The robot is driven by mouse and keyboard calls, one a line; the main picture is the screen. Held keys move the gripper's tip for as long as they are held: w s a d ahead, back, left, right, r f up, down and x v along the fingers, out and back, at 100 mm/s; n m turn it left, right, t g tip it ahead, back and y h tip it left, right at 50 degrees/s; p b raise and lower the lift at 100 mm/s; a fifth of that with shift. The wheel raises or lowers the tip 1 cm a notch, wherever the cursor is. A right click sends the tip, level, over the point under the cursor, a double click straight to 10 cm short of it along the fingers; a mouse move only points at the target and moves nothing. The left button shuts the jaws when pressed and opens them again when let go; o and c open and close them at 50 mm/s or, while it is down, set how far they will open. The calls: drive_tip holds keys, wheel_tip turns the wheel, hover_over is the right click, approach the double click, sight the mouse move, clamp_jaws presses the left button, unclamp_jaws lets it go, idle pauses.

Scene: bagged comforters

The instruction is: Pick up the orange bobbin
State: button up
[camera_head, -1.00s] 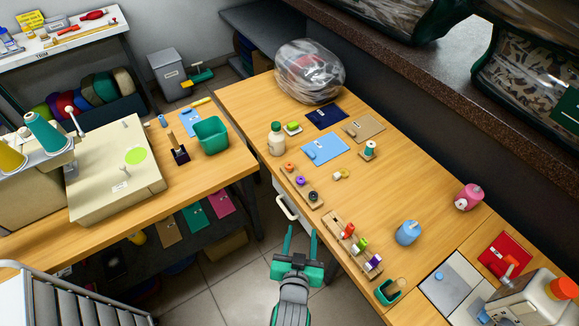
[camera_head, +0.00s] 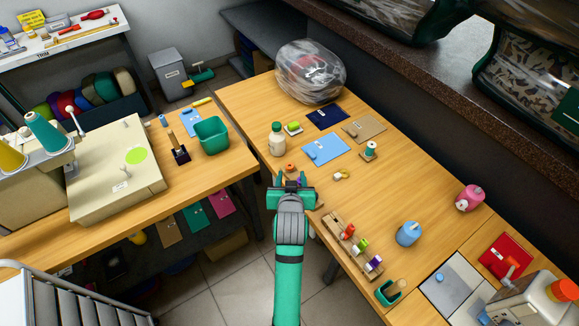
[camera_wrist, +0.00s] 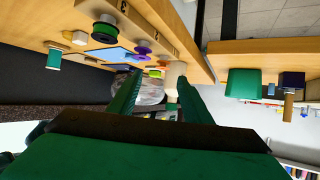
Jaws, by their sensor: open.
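The orange bobbin (camera_head: 290,167) is a small orange spool at the far end of a wooden bobbin strip near the table's left edge in the head view. My gripper (camera_head: 291,179) is open just in front of it and covers much of the strip, with a purple bobbin (camera_head: 300,181) partly hidden. The wrist view is upside down. There my two green fingers (camera_wrist: 157,90) are apart with nothing held. A purple bobbin (camera_wrist: 143,46) and a dark, green-rimmed bobbin (camera_wrist: 104,30) show above the left finger, with the orange bobbin (camera_wrist: 160,65) small beyond them.
A white bottle with a green cap (camera_head: 277,141) stands just beyond the strip. A second wooden rack (camera_head: 345,250) holds several coloured spools nearer me. A green bin (camera_head: 211,136) stands on the left table.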

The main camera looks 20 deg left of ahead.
sight(290, 166)
drive_tip(key=shift+a+x, duration=0.15)
drive_tip(key=shift+x, duration=1.4)
drive_tip(key=shift+a+x, duration=0.15)
drive_tip(key=shift+x, duration=1.4)
drive_tip(key=shift+s, duration=0.15)
drive_tip(key=c, duration=1.1)
